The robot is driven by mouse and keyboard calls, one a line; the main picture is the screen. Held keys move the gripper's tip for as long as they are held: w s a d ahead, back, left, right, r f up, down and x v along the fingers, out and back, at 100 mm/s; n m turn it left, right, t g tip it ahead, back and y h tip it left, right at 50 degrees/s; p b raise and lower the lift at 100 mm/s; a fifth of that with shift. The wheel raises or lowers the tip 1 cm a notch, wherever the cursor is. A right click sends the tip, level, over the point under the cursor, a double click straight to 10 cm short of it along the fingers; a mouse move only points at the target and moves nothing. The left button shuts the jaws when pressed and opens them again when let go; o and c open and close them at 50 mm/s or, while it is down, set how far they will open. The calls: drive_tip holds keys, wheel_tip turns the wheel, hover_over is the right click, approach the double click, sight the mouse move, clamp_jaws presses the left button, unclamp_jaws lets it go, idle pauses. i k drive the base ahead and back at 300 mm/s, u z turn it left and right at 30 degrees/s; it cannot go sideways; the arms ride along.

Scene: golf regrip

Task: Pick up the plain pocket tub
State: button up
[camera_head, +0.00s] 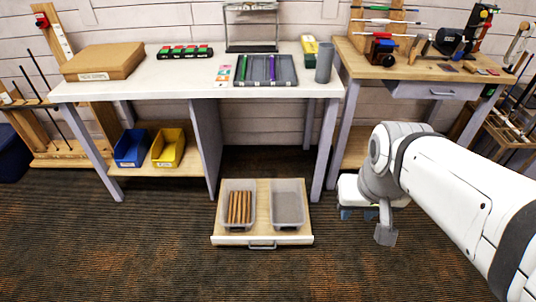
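A low pull-out drawer (262,238) stands open near the floor below the white bench. It holds two clear tubs side by side. The left tub (225,215) contains several brown sticks. The right tub (289,225) looks plain, with a grey inside and no sticks; I cannot tell whether it is empty. I see no readable label on either tub. My gripper (358,212) hangs to the right of the drawer, apart from both tubs. Its fingers are small and partly hidden by my wrist, so their opening is unclear.
The white bench (130,88) overhangs the drawer's back, with bench legs (331,145) on the right. A blue bin (131,147) and a yellow bin (168,147) sit on a low shelf at left. A wooden workbench (420,72) stands at right. Carpet in front is clear.

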sight(286, 202)
drive_tip(key=u, duration=0.1)
drive_tip(key=i, duration=1.3)
drive_tip(key=u, duration=0.4)
